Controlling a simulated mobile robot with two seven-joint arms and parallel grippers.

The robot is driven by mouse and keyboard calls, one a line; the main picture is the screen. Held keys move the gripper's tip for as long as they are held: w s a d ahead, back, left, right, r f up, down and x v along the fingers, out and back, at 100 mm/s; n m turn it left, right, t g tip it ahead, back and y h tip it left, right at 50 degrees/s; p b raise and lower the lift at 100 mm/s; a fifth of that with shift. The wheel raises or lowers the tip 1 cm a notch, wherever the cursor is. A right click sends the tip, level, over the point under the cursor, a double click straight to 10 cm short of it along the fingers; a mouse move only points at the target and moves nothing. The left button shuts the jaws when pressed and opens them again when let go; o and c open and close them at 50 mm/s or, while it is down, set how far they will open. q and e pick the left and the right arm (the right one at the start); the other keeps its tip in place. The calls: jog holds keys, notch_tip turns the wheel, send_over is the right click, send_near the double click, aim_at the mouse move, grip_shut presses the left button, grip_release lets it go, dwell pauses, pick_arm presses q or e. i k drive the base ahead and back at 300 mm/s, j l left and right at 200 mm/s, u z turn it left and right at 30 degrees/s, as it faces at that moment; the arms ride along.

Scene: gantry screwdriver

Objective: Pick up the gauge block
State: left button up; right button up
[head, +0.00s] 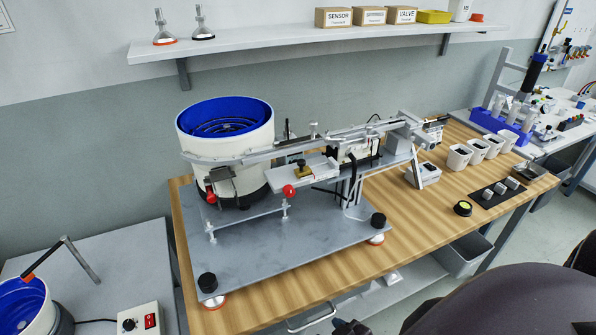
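Several small grey metal blocks (500,189) stand in a row on a dark mat (476,200) near the right front edge of the wooden table. They are too small to tell which one is the gauge block. My dark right arm fills the bottom right corner. A small dark part (350,327) at the bottom edge may belong to my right gripper, but it is cut off and its fingers do not show clearly. It is far from the blocks, lower and to the left. My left gripper is not in view.
A bowl feeder (225,150) with a blue inside and a long rail stand on a grey plate (290,245) on the wooden table (400,235). A round black item with a yellow-green top (462,208) lies beside the mat. White cups (458,157) stand behind it.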

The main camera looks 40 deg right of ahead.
aim_at(487, 194)
jog(key=z, duration=2.45)
jog(key=i+l, duration=1.9)
